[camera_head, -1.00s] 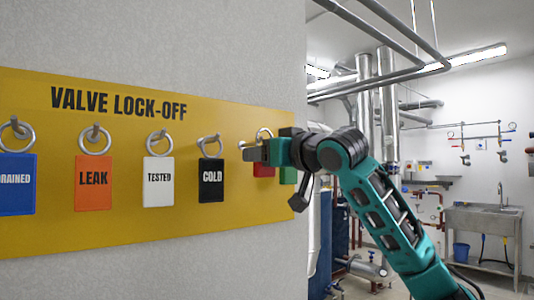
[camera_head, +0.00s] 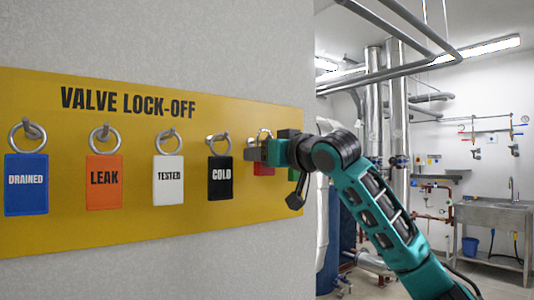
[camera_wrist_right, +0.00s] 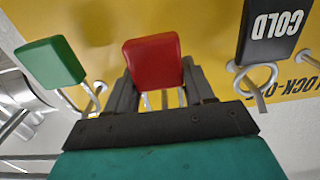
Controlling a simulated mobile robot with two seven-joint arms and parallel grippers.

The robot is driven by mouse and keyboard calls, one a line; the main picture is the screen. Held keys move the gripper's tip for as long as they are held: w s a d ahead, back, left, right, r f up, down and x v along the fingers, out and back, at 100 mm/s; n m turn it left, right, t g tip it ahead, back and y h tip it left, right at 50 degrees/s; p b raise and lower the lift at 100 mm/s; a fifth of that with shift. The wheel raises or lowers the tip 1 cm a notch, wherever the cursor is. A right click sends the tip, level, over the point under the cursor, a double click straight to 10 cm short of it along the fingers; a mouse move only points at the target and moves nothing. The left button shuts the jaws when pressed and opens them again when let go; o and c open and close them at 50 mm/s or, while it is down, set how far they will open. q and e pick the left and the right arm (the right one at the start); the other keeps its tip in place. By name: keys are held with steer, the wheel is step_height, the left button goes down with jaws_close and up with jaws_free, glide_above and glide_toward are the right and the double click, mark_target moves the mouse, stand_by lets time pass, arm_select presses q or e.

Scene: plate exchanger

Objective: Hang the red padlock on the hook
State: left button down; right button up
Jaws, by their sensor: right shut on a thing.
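The red padlock (camera_wrist_right: 152,62) is between the two fingers of my right gripper (camera_head: 252,153), in front of the yellow board. The gripper is shut on it, with its metal shackle showing between the fingers in the wrist view. In the head view only part of the red body (camera_head: 263,168) shows below the gripper. A ring shows just above the gripper in the head view. The gripper hides the hook there, so I cannot tell whether the shackle is around it. My left gripper is not in view.
The yellow board (camera_head: 120,235) carries a blue tag (camera_head: 26,200), orange tag (camera_head: 104,195), white tag (camera_head: 168,190) and black tag (camera_head: 220,190) on ringed hooks. A green tag (camera_wrist_right: 50,62) hangs on the red padlock's other side. Pipes and a sink (camera_head: 490,212) stand far right.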

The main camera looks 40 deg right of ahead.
steer(key=shift+w, duration=0.3)
steer(key=shift+s, duration=0.15)
steer(key=s+b, duration=0.3)
steer(key=s, duration=0.5)
steer(key=shift+a+r, duration=0.15)
steer(key=shift+a, duration=0.25)
stand_by(0.8)
steer(key=shift+w, duration=0.1)
stand_by(1.0)
